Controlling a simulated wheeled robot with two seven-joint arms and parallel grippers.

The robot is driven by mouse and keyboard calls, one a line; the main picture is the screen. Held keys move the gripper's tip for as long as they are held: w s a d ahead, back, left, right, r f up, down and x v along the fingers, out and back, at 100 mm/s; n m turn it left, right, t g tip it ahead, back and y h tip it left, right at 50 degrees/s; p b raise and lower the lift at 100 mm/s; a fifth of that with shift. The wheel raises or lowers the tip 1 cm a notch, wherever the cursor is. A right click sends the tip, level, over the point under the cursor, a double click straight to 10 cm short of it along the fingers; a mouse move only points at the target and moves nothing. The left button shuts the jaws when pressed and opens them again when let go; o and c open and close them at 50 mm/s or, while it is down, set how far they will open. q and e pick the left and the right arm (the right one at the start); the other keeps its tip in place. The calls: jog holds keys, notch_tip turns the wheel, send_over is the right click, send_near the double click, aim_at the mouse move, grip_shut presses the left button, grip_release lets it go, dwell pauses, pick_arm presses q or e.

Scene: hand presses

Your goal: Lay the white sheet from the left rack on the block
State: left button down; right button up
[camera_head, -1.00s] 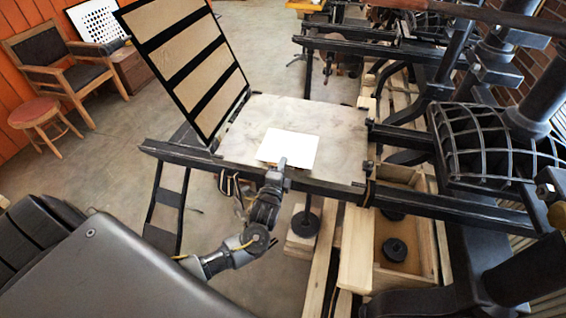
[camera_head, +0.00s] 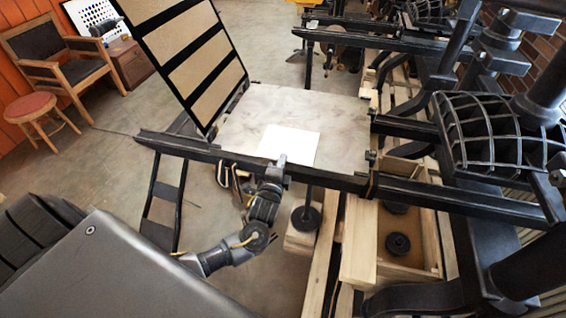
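The white sheet (camera_head: 290,143) lies on or just over the grey slab of the press bed, which I take as the block (camera_head: 340,112), near its front edge. My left gripper (camera_head: 277,162) is at the sheet's front edge, its tips against or over the paper. Whether its fingers are closed on the paper is too small to tell. The left rack is not clearly identifiable in this view. My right gripper is not in view.
A hinged black frame with tan panels (camera_head: 196,62) stands raised at the slab's left. Black rails (camera_head: 330,178) run along the front. A wooden box with black weights (camera_head: 398,243) is below right, and a ribbed press head (camera_head: 495,135) stands right of the slab.

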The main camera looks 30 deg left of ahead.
pick_arm(q)
jog(key=c, duration=2.1)
grip_release()
jog(key=shift+c, duration=0.2)
jog(key=o, duration=0.5)
jog(key=shift+o, duration=1)
jog(key=shift+s, duration=0.1)
jog(key=p+v, duration=0.3)
jog(key=v, duration=0.3)
